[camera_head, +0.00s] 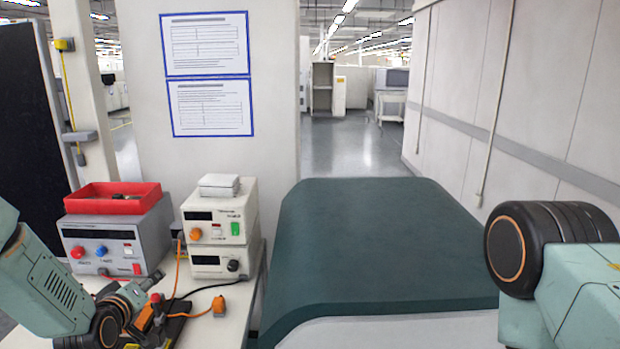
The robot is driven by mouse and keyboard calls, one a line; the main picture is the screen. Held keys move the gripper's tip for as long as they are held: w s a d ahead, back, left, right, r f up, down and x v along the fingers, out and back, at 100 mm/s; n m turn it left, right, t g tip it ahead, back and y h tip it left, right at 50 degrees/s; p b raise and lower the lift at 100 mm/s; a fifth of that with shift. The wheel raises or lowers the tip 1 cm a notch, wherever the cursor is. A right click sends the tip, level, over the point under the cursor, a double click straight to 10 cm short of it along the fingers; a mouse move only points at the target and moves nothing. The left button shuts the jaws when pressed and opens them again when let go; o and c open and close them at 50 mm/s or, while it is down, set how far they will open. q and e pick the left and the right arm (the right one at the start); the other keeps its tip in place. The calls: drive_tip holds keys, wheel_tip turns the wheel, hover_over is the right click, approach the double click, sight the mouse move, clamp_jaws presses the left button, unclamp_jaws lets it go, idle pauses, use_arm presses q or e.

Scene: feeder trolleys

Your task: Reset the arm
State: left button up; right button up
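My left arm comes in at the lower left, and its end (112,318) is low over the white bench. It is crowded against orange and black items there, and I cannot make out its fingers or whether they hold anything. My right arm shows at the right edge as a teal link with a large black and copper joint. Its gripper is out of view.
The white bench (236,322) carries a grey power unit (115,240) with a red tray (112,197), stacked white instruments (218,228), and cables. A dark green padded surface (380,245) fills the middle. A wall (560,90) stands right; an aisle (345,150) opens behind.

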use_arm(q)
drive_tip(key=s+d+f+g, duration=0.1)
drive_tip(key=s+f, duration=0.1)
drive_tip(key=s+d+f+m+b, duration=0.1)
drive_tip(key=s+f, duration=0.1)
drive_tip(key=f, duration=0.1)
drive_tip(key=s+d+f+m+g, duration=0.1)
drive_tip(key=s+d+f, duration=0.1)
drive_tip(key=shift+f+g+h+b, duration=0.2)
drive_tip(key=shift+g+h+b, duration=0.1)
drive_tip(key=s+d+f+m+g+b, duration=0.2)
drive_tip(key=s+f+b, duration=0.3)
drive_tip(key=s+f, duration=0.5)
drive_tip(key=s+d+f+m+g+b, duration=0.2)
drive_tip(key=s+d+f+g+b, duration=0.2)
drive_tip(key=s+f, duration=0.6)
drive_tip(key=s+d+f+m+g+b, duration=0.2)
drive_tip(key=s+f+g+b, duration=0.3)
drive_tip(key=s, duration=1.4)
wheel_tip(320, 180, down, 6)
drive_tip(key=d+b, duration=0.1)
drive_tip(key=b, duration=0.2)
drive_tip(key=shift+d+h, duration=0.3)
drive_tip(key=shift+h, duration=0.1)
